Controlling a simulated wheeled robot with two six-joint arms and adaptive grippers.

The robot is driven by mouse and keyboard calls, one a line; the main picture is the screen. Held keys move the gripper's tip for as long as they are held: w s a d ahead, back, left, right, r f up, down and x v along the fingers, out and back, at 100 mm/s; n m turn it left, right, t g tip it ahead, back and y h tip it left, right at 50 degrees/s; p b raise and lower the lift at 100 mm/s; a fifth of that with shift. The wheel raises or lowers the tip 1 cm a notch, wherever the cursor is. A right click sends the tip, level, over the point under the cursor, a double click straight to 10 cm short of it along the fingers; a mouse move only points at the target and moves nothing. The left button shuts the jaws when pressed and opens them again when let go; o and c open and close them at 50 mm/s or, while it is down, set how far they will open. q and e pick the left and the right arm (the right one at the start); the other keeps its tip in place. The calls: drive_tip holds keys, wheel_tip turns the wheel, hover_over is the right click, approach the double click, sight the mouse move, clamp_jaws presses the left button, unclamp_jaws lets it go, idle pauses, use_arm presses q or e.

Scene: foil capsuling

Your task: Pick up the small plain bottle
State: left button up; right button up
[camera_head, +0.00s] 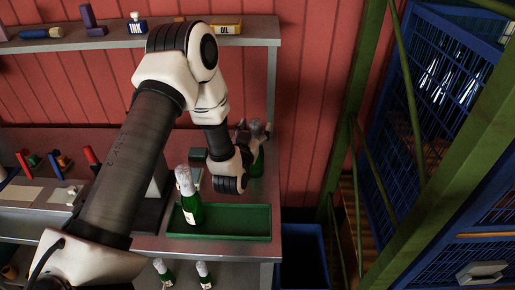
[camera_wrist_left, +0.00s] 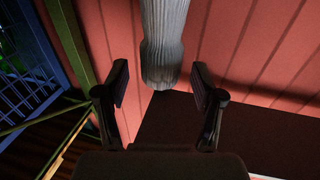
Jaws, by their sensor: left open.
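A green bottle (camera_head: 257,163) with a grey top stands at the back right of the bench, partly hidden behind my left wrist. I cannot tell whether it has a label. My left gripper (camera_head: 252,134) is at its upper part, with dark fingers open. I see no clear contact. Another green bottle (camera_head: 191,212), with a pale foil top and white label, stands upright at the green tray. My right gripper is not in view.
The green tray (camera_head: 245,235) lies at the bench's front right, its right part bare. A shelf (camera_head: 255,30) above holds an ink bottle (camera_head: 137,24) and a yellow oil box (camera_head: 227,27). Small bottles stand below the bench. A blue bin (camera_head: 303,255) is to the right.

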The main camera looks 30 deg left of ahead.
use_arm(q)
drive_tip(key=shift+f+x, duration=0.25)
drive_tip(key=shift+x, duration=0.8)
drive_tip(key=shift+s+r, duration=0.1)
drive_tip(key=shift+s, duration=0.05)
drive_tip(key=shift+c, duration=1)
drive_tip(key=shift+s+d+r, duration=0.1)
drive_tip(key=shift+s, duration=0.05)
drive_tip(key=c, duration=0.5)
clamp_jaws()
